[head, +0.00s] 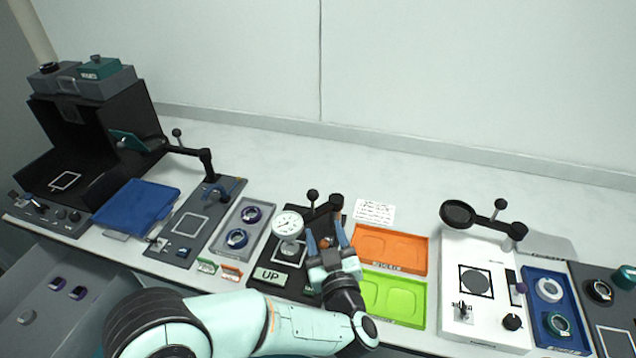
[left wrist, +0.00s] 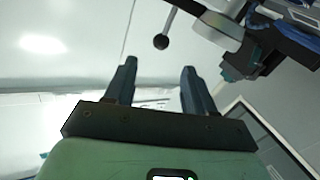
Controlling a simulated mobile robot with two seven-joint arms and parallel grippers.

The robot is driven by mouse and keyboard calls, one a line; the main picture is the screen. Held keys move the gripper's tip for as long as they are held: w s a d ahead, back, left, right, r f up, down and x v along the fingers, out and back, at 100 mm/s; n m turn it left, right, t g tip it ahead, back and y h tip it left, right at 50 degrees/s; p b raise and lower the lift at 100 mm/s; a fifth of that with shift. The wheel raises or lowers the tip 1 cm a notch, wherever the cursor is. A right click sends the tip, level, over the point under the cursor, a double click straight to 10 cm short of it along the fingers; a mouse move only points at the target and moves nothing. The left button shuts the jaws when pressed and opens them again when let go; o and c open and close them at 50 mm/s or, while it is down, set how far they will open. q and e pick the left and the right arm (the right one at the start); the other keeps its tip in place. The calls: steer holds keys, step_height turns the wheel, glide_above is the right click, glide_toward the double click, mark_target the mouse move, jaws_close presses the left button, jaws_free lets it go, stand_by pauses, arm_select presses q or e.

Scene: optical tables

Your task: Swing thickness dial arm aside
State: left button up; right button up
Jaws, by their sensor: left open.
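The thickness dial (head: 287,224) has a round white face and sits over a dark base plate with an "UP" label (head: 270,276). Its black arm (head: 318,211) runs from the dial to a post (head: 337,200) at the back right, with a black ball knob (head: 312,194) standing up from it. My left gripper (head: 326,236) is open and empty, just in front of the arm and right of the dial. In the left wrist view the open fingers (left wrist: 158,80) point up, and the ball knob (left wrist: 161,41) shows beyond them. My right gripper is not in view.
An orange tray (head: 420,250) and a green tray (head: 413,301) lie right of the dial station. A white station with a magnifier arm (head: 480,215) stands further right. A white note (head: 374,211) lies behind.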

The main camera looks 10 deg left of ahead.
mark_target(314, 199)
arm_select(q)
steer(key=p+x, duration=0.1)
steer(key=x, duration=1.1)
steer(key=shift+w+a, duration=0.25)
steer(key=shift+a, duration=0.1)
jaws_close()
